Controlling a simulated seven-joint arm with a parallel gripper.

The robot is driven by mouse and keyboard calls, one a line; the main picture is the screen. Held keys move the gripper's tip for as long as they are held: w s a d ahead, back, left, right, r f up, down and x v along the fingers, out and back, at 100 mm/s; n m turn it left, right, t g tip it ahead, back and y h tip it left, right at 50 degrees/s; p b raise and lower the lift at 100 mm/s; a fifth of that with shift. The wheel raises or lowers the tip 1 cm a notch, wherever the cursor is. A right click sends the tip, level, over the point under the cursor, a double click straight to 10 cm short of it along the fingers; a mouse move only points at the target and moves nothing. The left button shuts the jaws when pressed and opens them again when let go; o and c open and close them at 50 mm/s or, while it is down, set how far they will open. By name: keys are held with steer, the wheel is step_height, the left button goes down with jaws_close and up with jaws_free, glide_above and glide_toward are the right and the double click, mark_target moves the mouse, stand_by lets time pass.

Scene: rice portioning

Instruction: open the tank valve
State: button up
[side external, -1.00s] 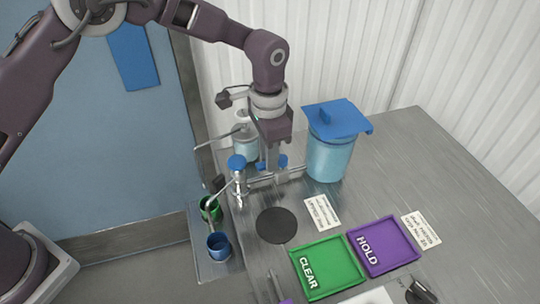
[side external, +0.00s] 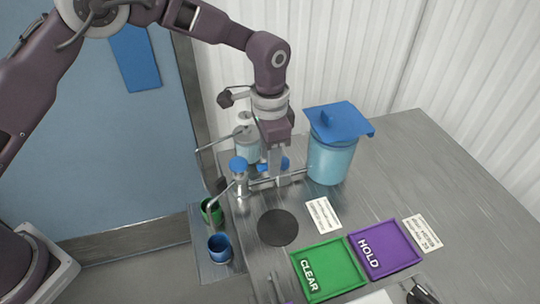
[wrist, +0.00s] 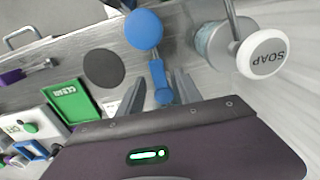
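The tank (side external: 331,160) is a light-blue cylinder with a blue lid, standing on the steel counter. A metal pipe (side external: 299,173) runs left from it to a tap with a round blue top (side external: 238,164), which also shows in the wrist view (wrist: 144,30). The blue valve handle (side external: 285,163) sits on this pipe, partly hidden by my gripper (side external: 276,178). In the wrist view the blue handle (wrist: 158,78) shows between the two fingers of my gripper (wrist: 167,92), which are apart. I cannot tell whether either finger touches it.
A soap bottle (wrist: 262,54) stands close behind the valve. A black round pad (side external: 277,228), a green CLEAR tray (side external: 328,270) and a purple HOLD tray (side external: 384,247) lie in front. Blue (side external: 219,248) and green (side external: 211,212) cups stand at the left. The counter right of the tank is clear.

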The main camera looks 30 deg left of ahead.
step_height(320, 180, up, 7)
steer(key=shift+r, duration=0.1)
stand_by(0.3)
steer(key=s+a+r+n+t, duration=0.3)
steer(key=s+a+r+n, duration=0.1)
steer(key=s+a+r, duration=1.05)
steer(key=s+a+f+n+t, duration=0.1)
steer(key=s+a+n, duration=0.3)
steer(key=s, duration=1)
steer(key=shift+s+a+f+n+t, duration=0.25)
steer(key=shift+s+n+t, duration=0.15)
steer(key=shift+n+t, duration=0.3)
